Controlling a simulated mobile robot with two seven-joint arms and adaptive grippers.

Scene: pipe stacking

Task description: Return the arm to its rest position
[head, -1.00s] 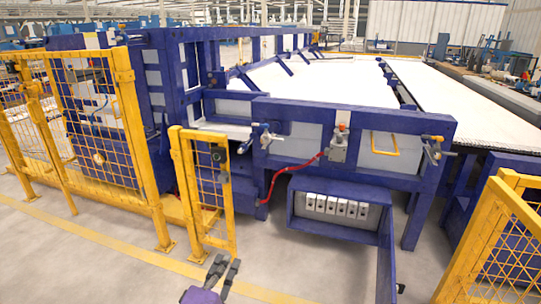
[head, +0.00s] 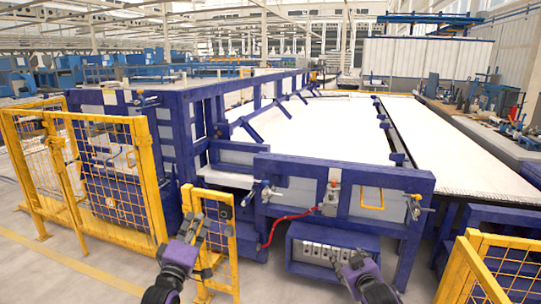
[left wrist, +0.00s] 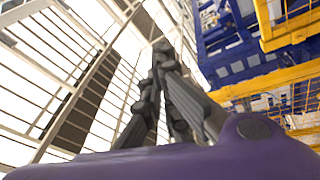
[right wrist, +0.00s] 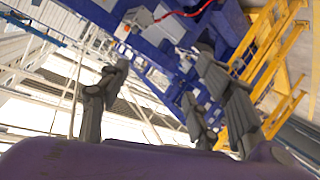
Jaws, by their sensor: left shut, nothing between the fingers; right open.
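My left gripper (head: 194,228), dark grey on a purple wrist, is raised in the lower left of the head view. It appears in front of the small yellow mesh gate. In the left wrist view its fingers (left wrist: 163,48) come together at the tips with nothing between them. My right gripper (head: 348,262) is raised in the lower middle of the head view, in front of the blue box under the machine. In the right wrist view its fingers (right wrist: 162,62) stand apart and empty. No pipe is in either gripper.
A large blue machine frame (head: 395,180) with a white bed (head: 330,125) fills the middle. Yellow mesh fencing (head: 105,170) stands at left, with a small mesh gate (head: 217,208) beside it. Another yellow fence (head: 462,262) is at lower right. Bare floor (head: 60,268) shows at lower left.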

